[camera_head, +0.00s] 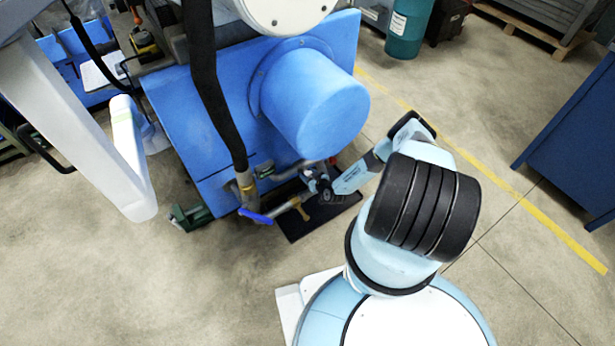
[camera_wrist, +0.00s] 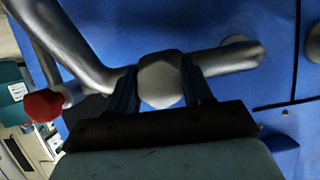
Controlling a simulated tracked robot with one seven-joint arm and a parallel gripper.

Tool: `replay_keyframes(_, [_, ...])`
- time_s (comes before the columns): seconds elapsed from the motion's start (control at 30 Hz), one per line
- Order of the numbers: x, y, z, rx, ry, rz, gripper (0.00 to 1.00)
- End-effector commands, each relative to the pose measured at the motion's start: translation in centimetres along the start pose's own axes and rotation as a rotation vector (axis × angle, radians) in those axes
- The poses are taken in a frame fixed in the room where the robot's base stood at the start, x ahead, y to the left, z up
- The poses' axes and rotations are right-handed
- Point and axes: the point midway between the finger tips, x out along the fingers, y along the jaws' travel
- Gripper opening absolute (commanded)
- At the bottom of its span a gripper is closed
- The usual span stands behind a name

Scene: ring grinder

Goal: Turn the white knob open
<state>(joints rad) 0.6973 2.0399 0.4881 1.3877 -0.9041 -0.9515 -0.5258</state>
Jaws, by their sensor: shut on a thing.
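In the wrist view, a rounded grey-white knob (camera_wrist: 161,82) sits between the two dark fingers of my gripper (camera_wrist: 160,88). The fingers are shut on its sides. The knob is in front of a blue machine panel (camera_wrist: 222,18), next to a grey metal pipe (camera_wrist: 234,60). In the head view, my gripper (camera_head: 320,186) reaches in low at the front of the blue machine (camera_head: 196,120), below its blue cylinder (camera_head: 318,105). The knob itself is too small and covered to make out there.
A red knob (camera_wrist: 44,104) is left of my gripper in the wrist view. In the head view, a blue lever (camera_head: 255,216) and pipes lie left of my gripper, over a black mat (camera_head: 318,217). A black hose (camera_head: 203,70) hangs above. Floor at lower left is clear.

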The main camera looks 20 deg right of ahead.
Motion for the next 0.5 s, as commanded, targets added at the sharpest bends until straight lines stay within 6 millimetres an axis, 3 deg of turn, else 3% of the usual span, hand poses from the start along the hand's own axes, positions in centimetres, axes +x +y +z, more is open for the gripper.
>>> replay_keyframes(0.5, [0.02,-0.03,-0.02,0.219,-0.001,-0.093,0.20])
